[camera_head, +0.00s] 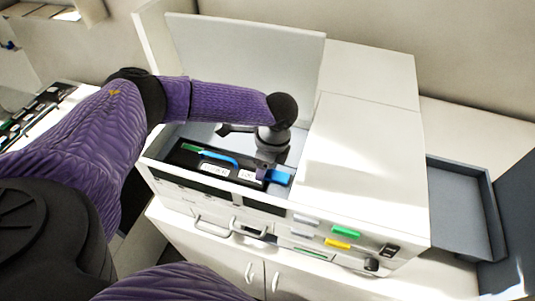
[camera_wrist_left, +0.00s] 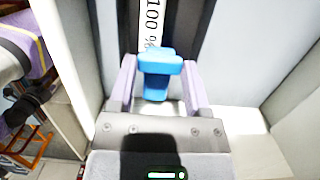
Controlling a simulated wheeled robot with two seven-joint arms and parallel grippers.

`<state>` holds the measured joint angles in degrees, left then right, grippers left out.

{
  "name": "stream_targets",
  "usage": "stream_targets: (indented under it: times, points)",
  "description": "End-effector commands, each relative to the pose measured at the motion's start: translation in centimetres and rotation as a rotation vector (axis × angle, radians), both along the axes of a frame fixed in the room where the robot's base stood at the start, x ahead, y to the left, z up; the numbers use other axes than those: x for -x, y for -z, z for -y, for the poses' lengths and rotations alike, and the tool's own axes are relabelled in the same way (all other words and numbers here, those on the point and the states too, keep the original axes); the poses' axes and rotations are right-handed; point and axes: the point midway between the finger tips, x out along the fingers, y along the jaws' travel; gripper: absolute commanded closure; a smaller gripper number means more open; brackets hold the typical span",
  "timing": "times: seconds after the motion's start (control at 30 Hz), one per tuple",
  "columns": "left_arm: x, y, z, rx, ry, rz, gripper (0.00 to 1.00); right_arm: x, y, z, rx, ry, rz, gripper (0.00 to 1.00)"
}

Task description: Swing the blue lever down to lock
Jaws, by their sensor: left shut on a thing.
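The blue lever (camera_head: 279,177) sits at the right end of the dark panel (camera_head: 222,170) inside the open machine. In the left wrist view the blue lever (camera_wrist_left: 160,66) shows as a T-shaped piece between two pale purple fingers. My left gripper (camera_head: 264,172) points down into the machine, with its fingertips at the lever. In the left wrist view my left gripper (camera_wrist_left: 158,88) is shut on the lever. A white strip with "100 %" print lies just beyond it. My right gripper is not in view.
The machine's raised lid (camera_head: 250,62) stands behind my left arm. A closed white top (camera_head: 360,160) is on the right, with a grey tray (camera_head: 462,205) beyond it. Green (camera_head: 346,231) and yellow (camera_head: 338,244) tabs mark the front. A second blue handle (camera_head: 219,157) is on the panel.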

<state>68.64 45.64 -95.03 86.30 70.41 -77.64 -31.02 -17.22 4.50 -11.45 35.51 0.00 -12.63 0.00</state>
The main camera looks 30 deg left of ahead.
Motion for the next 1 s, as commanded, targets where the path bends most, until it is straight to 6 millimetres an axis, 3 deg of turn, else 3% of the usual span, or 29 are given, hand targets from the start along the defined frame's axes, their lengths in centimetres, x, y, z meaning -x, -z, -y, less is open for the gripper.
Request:
stream_targets:
  times: [0.33,0.37,0.5,0.83,1.0]
  points:
    - [0.0,0.2,-0.3,0.043,0.0,0.015,0.97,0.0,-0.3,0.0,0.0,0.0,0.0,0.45]
    - [0.0,0.2,-0.3,0.042,0.0,0.015,0.34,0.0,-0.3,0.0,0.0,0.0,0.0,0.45]
    - [0.0,0.2,-0.3,0.042,0.0,0.015,0.05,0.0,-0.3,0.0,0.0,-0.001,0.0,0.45]
    - [-0.1,-0.3,-0.2,0.042,-0.001,0.017,0.03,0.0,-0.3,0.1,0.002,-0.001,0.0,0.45]
    - [-0.3,-4.1,0.3,0.044,-0.001,0.019,0.03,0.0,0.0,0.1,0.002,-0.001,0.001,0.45]
